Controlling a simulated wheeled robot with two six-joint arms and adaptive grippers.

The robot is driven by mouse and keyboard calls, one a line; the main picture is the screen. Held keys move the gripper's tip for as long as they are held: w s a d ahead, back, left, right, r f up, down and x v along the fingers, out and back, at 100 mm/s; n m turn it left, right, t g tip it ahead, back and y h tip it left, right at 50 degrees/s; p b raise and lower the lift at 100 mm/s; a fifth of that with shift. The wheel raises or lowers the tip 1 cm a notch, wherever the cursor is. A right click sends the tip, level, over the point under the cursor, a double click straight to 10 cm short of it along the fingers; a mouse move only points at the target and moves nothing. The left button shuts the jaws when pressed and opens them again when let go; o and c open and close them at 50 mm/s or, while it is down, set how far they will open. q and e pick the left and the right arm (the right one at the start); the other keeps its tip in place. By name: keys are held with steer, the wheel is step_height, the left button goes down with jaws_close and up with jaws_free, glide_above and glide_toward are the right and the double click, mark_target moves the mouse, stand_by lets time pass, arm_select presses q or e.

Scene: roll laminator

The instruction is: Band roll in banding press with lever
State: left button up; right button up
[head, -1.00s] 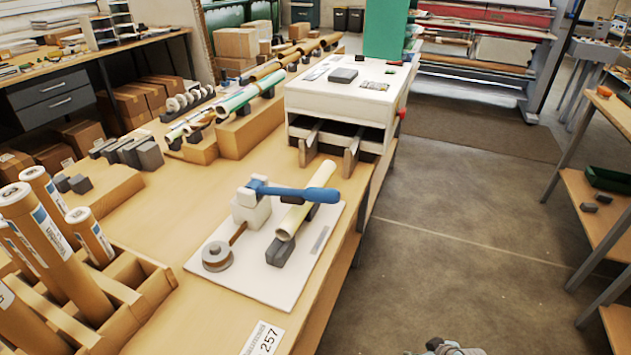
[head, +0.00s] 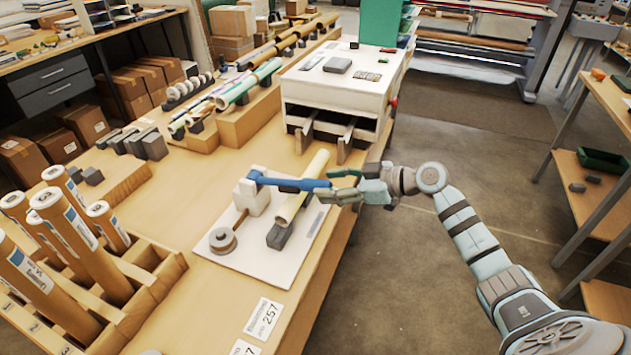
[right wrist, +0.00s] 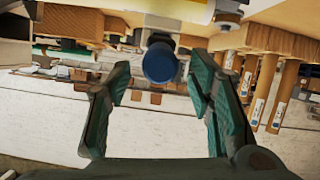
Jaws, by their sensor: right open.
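The banding press (head: 254,194) stands on a white base plate (head: 262,275) on the wooden bench. Its blue lever (head: 290,183) points right, over a cream roll (head: 300,192) that lies on a dark grey support block (head: 279,236). A tape reel (head: 223,240) sits at the plate's left. My right gripper (head: 342,184) is at the lever's free end. In the right wrist view the lever's round blue end (right wrist: 160,63) shows between the spread, open fingers (right wrist: 157,95), with gaps on both sides. My left gripper is not in view.
Cardboard tubes (head: 75,240) stand in a wooden rack at the left. A white machine (head: 340,95) stands behind the plate. Rolls (head: 245,85) lie on supports at the back. A 257 label (head: 264,317) is on the bench's front. Open floor lies to the right.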

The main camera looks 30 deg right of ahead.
mark_target(315, 186)
steer(key=x, duration=0.4)
steer(key=shift+w+a+f, duration=0.15)
steer(key=shift+w+a, duration=0.1)
steer(key=shift+w, duration=0.05)
steer(key=shift+c, duration=0.3)
steer(key=shift+f, duration=0.1)
jaws_close()
